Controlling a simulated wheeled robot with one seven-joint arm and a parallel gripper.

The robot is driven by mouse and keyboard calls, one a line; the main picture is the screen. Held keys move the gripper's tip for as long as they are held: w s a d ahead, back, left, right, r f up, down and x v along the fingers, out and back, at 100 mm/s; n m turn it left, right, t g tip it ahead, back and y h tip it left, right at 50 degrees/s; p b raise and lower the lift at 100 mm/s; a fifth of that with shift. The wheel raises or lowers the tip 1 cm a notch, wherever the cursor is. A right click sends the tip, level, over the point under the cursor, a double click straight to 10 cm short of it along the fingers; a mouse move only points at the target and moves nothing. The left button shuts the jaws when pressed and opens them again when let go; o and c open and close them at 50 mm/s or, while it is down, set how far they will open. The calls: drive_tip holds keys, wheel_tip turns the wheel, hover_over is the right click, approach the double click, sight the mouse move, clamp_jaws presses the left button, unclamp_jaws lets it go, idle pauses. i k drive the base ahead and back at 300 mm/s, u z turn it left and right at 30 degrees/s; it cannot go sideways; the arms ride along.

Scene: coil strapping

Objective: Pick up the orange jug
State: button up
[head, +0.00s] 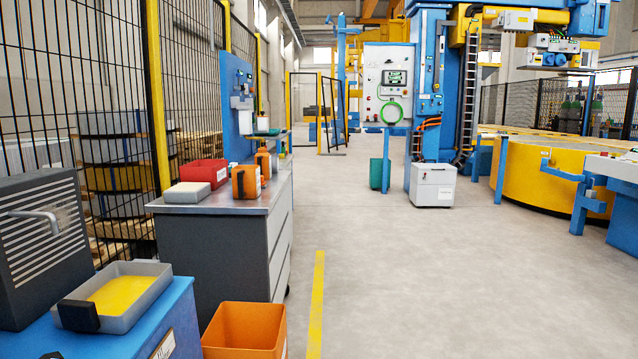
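Two orange things stand on the metal top of the grey workbench (162,206). The nearer orange container (240,184) is boxy, with dark parts and a pale label at its side. The farther orange container (263,160) is narrower, with a dark top, and stands just behind it to the right. Both are small in the head view, and I cannot tell for certain which one is the orange jug. Both look upright. My gripper is not in view.
A red bin (203,173) and a pale block (187,193) sit left of the containers. An orange bin (245,330) stands before the workbench. A blue cabinet (180,318) bears a grey tray (150,268). The floor right of the yellow line (317,300) is clear.

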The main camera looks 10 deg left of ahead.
sight(245, 178)
drive_tip(key=z, duration=0.1)
drive_tip(key=i, duration=2.9)
drive_tip(key=u, duration=2.1)
